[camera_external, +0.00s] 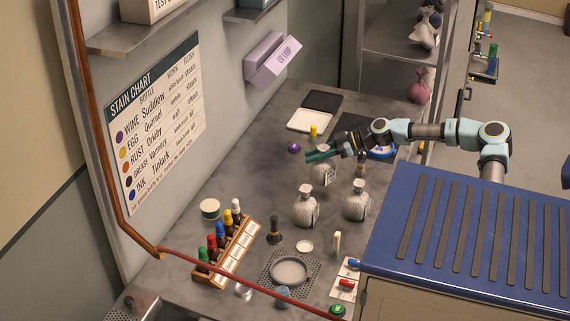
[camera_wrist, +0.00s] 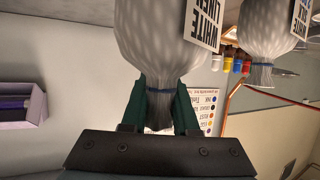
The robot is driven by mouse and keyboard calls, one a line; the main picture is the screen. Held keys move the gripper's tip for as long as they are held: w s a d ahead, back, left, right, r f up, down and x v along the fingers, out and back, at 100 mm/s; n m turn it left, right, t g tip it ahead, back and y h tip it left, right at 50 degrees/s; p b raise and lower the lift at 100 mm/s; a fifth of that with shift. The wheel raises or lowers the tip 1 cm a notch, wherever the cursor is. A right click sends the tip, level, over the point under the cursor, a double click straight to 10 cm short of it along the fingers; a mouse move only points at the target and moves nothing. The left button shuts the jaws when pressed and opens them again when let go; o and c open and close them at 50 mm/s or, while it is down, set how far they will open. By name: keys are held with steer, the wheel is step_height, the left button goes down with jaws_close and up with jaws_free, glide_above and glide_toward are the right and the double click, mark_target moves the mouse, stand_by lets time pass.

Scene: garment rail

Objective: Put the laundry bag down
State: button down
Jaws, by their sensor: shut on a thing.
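In the wrist view my gripper's green fingers (camera_wrist: 164,100) close on both sides of the neck. The held bag (camera_wrist: 150,35) fills the top middle there, with a white label reading "WHITE LINEN". Whether its base touches the counter I cannot tell. Two similar bags, one (camera_external: 306,206) in front of it and one (camera_external: 357,201) to the right, stand upright on the counter.
A rack of coloured bottles (camera_external: 225,250), a round dish (camera_external: 290,270) and a dark stamp-like tool (camera_external: 274,232) occupy the front. A white tray (camera_external: 310,120), yellow item (camera_external: 313,131) and purple item (camera_external: 294,147) lie behind.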

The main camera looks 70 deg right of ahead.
mark_target(314, 163)
steer(key=shift+f+p, duration=0.5)
steer(key=shift+f, duration=1.15)
steer(key=shift+f, duration=0.15)
steer(key=c, duration=0.7)
jaws_free()
steer(key=shift+r, duration=0.25)
steer(key=shift+b+v, duration=1.9)
steer(key=shift+v, duration=4.1)
steer(key=shift+d, duration=0.1)
